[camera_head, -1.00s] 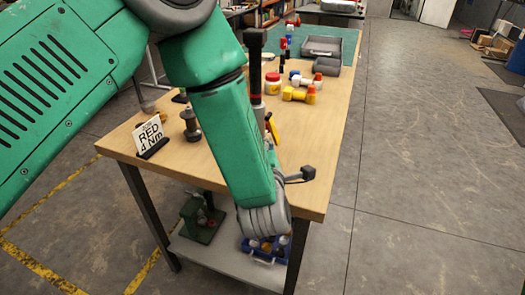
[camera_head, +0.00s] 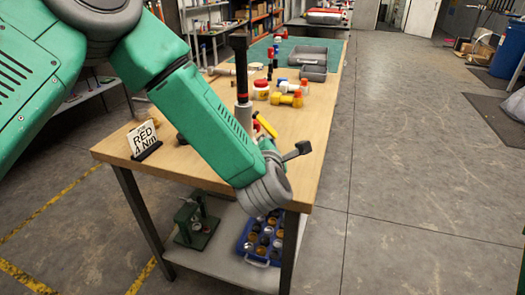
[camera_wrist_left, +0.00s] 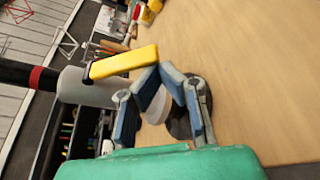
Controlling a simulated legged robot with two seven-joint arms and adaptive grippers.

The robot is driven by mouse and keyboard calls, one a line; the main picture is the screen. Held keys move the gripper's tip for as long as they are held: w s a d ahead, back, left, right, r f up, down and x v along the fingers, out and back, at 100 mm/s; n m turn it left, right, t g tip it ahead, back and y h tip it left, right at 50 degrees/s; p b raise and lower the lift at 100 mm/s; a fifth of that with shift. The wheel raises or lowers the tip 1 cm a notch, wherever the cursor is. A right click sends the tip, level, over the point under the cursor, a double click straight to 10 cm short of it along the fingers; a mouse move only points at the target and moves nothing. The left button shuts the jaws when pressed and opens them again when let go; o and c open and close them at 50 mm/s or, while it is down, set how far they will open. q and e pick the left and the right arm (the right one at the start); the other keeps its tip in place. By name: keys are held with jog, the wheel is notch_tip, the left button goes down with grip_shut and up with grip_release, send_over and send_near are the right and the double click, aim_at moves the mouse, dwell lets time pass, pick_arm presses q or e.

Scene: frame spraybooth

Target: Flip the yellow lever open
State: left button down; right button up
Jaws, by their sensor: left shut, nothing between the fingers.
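The yellow lever (camera_head: 265,126) sits on a grey upright post (camera_head: 243,112) with a black top and a red band, at the near part of the workbench. In the left wrist view the yellow lever (camera_wrist_left: 123,62) sticks out sideways from the grey post (camera_wrist_left: 85,88). My left gripper (camera_wrist_left: 163,72) is shut and empty. Its fingertips are close to the lever's free end; I cannot tell if they touch it. In the head view my left forearm hides most of the gripper and the post's base. My right gripper is not in view.
A blue crate (camera_head: 262,240) is on the lower shelf.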

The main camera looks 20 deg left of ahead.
pick_arm(q)
jog(key=shift+w+d+n, duration=0.1)
jog(key=shift+n, duration=0.3)
jog(key=r+n+h+b, duration=0.1)
jog(key=n+h+b, duration=0.1)
jog(key=n, duration=0.1)
jog(key=shift+d+r+g, duration=0.15)
jog(key=shift+r+g, duration=0.2)
jog(key=shift+g, duration=0.05)
jog(key=d, duration=0.1)
jog(key=d+r+n, duration=0.1)
jog(key=d+n+h+b, duration=0.1)
jog(key=shift+d+r, duration=0.3)
jog(key=shift+r, duration=0.05)
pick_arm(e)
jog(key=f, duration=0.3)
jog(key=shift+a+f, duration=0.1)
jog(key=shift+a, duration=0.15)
pick_arm(q)
jog(key=shift+a, duration=0.15)
